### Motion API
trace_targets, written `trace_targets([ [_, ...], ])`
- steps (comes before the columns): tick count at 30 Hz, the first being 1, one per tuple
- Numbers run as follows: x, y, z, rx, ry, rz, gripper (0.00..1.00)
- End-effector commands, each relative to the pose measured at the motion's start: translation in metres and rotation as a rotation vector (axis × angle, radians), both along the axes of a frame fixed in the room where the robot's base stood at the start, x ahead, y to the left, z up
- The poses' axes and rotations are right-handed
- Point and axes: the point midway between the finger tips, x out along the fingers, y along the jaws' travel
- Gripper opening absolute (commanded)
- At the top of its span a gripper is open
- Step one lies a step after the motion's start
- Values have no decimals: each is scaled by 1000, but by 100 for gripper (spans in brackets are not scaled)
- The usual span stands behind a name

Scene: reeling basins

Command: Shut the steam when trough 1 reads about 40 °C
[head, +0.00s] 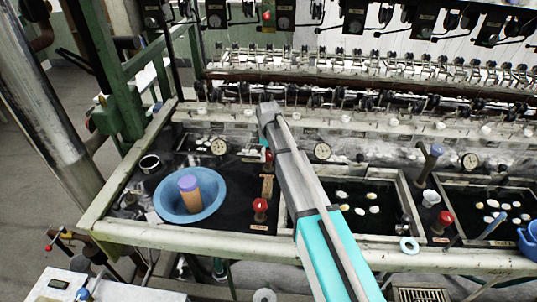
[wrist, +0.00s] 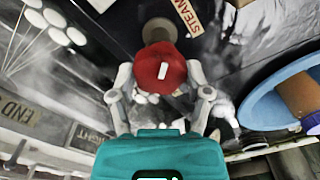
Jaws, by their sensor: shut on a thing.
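A red knob (wrist: 160,68) with a white mark sits between the fingers of my gripper (wrist: 161,75) in the wrist view. The fingers are closed against its sides. A label reading STEAM (wrist: 187,15) lies beside it. In the head view this knob (head: 267,156) shows only partly, beside my arm, and my fingers are mostly hidden. Round dials (head: 322,151) and (head: 218,146) stand at the back of the troughs; their readings are too small to tell. A dark trough (head: 362,212) with pale cocoons lies right of my arm. I cannot tell its number.
A blue basin (head: 166,206) holding an orange, purple-topped container (head: 189,192) stands left of the knob. Another red knob (head: 260,208) stands in front, and one (head: 445,218) farther right. Reeling machinery (head: 370,75) fills the back.

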Motion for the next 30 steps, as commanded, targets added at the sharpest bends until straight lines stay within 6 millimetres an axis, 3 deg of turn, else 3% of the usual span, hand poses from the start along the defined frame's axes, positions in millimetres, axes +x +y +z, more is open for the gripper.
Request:
trace_targets([
  [14, 0, 0, 0, -5, 0, -102, 16],
  [30, 0, 0, 0, -4, 1, -514, 16],
])
